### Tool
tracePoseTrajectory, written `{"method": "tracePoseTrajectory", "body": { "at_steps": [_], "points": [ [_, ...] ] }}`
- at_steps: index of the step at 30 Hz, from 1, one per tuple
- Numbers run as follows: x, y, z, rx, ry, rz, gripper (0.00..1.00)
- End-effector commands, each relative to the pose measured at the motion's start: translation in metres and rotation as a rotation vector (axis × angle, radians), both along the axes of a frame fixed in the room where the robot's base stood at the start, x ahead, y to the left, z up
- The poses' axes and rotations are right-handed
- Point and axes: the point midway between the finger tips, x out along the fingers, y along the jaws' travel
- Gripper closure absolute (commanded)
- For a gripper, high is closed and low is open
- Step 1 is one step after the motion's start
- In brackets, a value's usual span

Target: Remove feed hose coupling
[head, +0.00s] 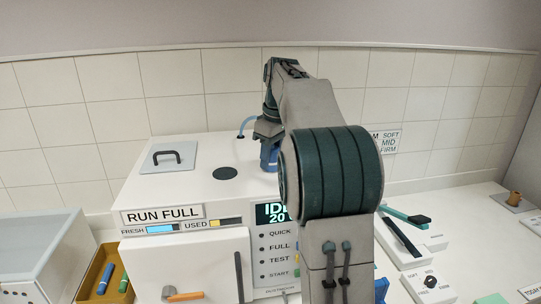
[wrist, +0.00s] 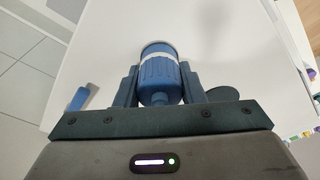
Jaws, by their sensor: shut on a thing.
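The feed hose coupling (wrist: 158,72) is a blue ribbed cylinder with a white band, between my fingers in the wrist view. My gripper (wrist: 158,85) is shut on it, one dark finger on each side. In the head view, the blue coupling (head: 268,155) shows partly behind my arm, above the top of the white machine (head: 190,185). A light blue hose (head: 247,124) curves just left of my gripper (head: 268,140). My arm hides much of the coupling there, and I cannot tell whether it is still seated.
The machine top carries a grey lid with a dark handle (head: 167,156) and a dark round disc (head: 225,173). An orange tray (head: 92,286) with blue and green sticks stands at the lower left. Levers and a knob (head: 430,282) are on the right counter. The tiled wall is behind.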

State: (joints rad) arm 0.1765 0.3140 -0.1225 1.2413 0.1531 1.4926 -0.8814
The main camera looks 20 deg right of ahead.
Motion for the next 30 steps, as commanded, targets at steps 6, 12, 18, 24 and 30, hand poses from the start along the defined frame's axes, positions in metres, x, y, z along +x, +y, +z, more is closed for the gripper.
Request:
{"method": "tracePoseTrajectory", "body": {
  "at_steps": [6,12,18,24,30],
  "points": [
    [0.000,0.000,0.001,0.000,0.000,0.000,0.95],
    [0.000,0.000,0.004,0.001,-0.001,0.000,0.95],
    [0.000,0.000,0.011,0.000,-0.001,0.000,0.95],
    [0.000,0.000,0.017,0.000,-0.001,0.000,0.95],
    [0.000,0.000,0.021,0.000,0.000,-0.001,0.95]
  ]
}}
